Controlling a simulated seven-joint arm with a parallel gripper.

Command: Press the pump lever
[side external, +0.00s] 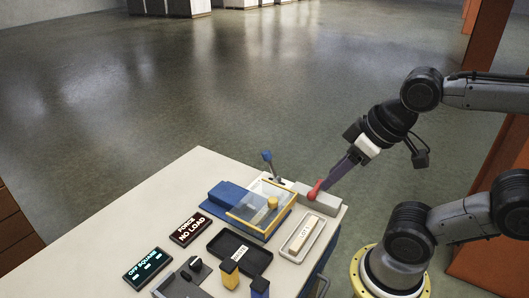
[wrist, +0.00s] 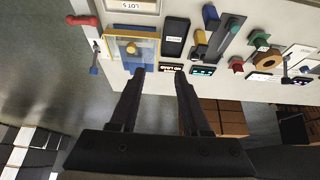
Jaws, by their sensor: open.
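A lever with a blue knob (side external: 267,156) on a thin stem rises behind the yellow-framed clear-topped fixture on the bench; its blue knob also shows in the wrist view (wrist: 94,71). A red handle (side external: 315,190) sits by a grey block at the bench's right end and shows at upper left in the wrist view (wrist: 84,20). I cannot tell which is the pump lever. My gripper (wrist: 157,72) is open and empty. Its fingers (side external: 333,180) overlap the red handle in the side view, but the wrist view shows both levers left of the fingers.
The yellow-framed fixture (side external: 235,212) holds a yellow knob. A tray with a LOT label (side external: 288,248), a black tray (side external: 217,243), a FORCE NO LOAD display (side external: 190,226) and an OFF SQUARE display (side external: 148,268) lie around it. The bench's left part (side external: 120,215) is bare.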

